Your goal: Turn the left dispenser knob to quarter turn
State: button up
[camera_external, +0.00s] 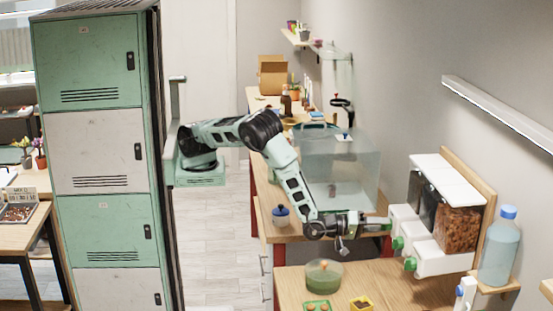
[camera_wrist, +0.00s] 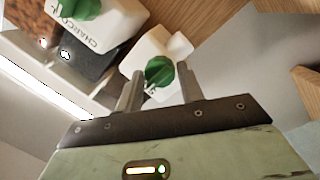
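The wall dispenser unit (camera_external: 447,180) has white spouts with green knobs, on the right in the external view. In the wrist view the left dispenser's green knob (camera_wrist: 159,72) sits on a white spout (camera_wrist: 143,52). My gripper (camera_wrist: 160,70) is open, with one finger on each side of this knob and a visible gap on both sides. I cannot tell how deep the knob lies between the fingers. In the external view my gripper (camera_external: 386,223) is at the farthest spout and mostly hides its knob.
Two other green knobs (camera_external: 397,243) (camera_external: 410,264) are just nearer the camera; one charcoal-labelled spout (camera_wrist: 105,25) shows at upper left in the wrist view. A glass tank (camera_external: 345,165) stands behind my forearm. A bottle (camera_external: 500,248) stands right of the dispensers, a glass bowl (camera_external: 323,276) below.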

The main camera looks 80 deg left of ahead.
jog(key=c, duration=0.4)
jog(key=shift+m+b, duration=0.3)
jog(key=shift+b, duration=0.1)
jog(key=m+y+b, duration=0.1)
jog(key=m, duration=0.6)
jog(key=m+g+y+b, duration=0.1)
jog(key=m, duration=0.7)
jog(key=shift+r+m+y, duration=0.2)
jog(key=shift+m+y, duration=0.1)
jog(key=shift+d, duration=0.1)
